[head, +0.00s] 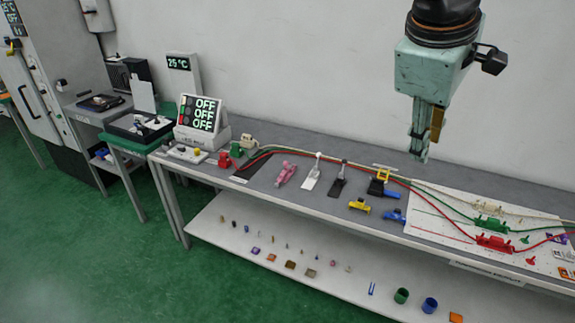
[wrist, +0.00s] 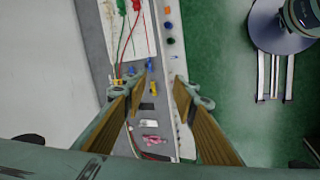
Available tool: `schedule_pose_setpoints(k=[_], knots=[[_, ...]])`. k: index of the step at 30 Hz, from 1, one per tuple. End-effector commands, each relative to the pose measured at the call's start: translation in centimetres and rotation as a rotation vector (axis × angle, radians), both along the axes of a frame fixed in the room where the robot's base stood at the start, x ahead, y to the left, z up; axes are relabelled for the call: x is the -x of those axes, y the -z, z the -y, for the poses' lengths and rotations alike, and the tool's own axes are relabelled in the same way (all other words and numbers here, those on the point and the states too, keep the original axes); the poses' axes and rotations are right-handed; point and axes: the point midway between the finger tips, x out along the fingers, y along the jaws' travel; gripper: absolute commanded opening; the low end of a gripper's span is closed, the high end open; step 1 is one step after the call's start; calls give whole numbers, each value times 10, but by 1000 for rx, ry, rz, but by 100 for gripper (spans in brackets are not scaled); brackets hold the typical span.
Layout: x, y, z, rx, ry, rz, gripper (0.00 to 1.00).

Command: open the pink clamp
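The pink clamp (head: 286,174) lies on the grey bench top, left of a white clamp (head: 313,173). It also shows in the wrist view (wrist: 151,139), low between my fingers and far below them. Whether its lever is up or down is too small to tell. My gripper (head: 419,154) hangs high above the bench, to the right of the pink clamp in the head view. In the wrist view the gripper's fingers (wrist: 157,95) are wide apart with nothing between them.
A black clamp (head: 339,178) and yellow and blue fixtures (head: 378,186) stand right of the white clamp. Red and green cables (head: 425,190) run along the bench. A sign reading OFF (head: 198,113) stands at the left. The lower shelf (head: 215,230) holds small parts.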

Motion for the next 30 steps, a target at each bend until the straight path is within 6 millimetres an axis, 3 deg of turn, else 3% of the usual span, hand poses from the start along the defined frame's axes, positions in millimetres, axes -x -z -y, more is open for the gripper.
schedule_pose_setpoints(k=[17,30], knots=[[-129,35,-38,232,-366,-72,26],[-221,76,-85,407,-649,-128,26]])
